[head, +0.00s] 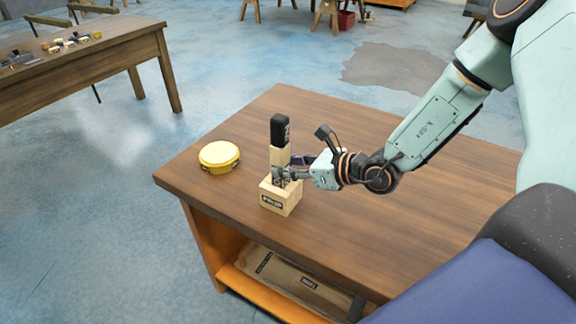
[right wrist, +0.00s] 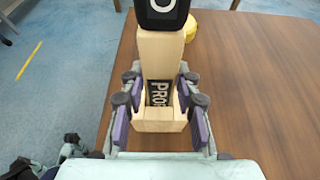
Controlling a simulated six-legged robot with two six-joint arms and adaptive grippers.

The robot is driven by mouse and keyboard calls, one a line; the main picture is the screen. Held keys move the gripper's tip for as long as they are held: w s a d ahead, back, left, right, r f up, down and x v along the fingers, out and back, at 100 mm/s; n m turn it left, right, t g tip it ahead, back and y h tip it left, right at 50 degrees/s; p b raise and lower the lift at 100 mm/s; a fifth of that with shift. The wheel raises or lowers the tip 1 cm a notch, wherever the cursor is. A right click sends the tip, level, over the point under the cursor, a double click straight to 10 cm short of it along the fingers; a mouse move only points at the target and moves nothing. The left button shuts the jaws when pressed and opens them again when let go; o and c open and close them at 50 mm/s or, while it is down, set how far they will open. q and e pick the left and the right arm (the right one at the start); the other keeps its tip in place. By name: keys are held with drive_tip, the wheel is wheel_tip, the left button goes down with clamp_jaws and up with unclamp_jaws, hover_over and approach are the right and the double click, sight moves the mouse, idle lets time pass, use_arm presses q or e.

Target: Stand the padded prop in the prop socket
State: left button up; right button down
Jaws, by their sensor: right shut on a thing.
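The padded prop (head: 279,156) is a pale wooden post with a black pad on its top end. It stands upright over the prop socket (head: 281,198), a pale wooden block with a dark label on the table. My right gripper (head: 280,174) is shut on the prop's lower part, just above the socket. In the right wrist view the prop (right wrist: 160,55) rises between the fingers, with the socket (right wrist: 150,123) right below. The prop's foot is partly hidden by the fingers, so I cannot tell how deep it sits. My left gripper is out of view.
A yellow round tin (head: 219,157) lies on the wooden table (head: 375,190), left of the socket. A shelf below holds a flat brown package (head: 295,278). Another table (head: 120,40) with small items stands at the back left. The table's right part is clear.

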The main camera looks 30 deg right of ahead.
sight(287, 132)
drive_tip(key=shift+f+b, duration=0.4)
drive_tip(key=c, duration=0.9)
unclamp_jaws()
drive_tip(key=shift+r, duration=5.05)
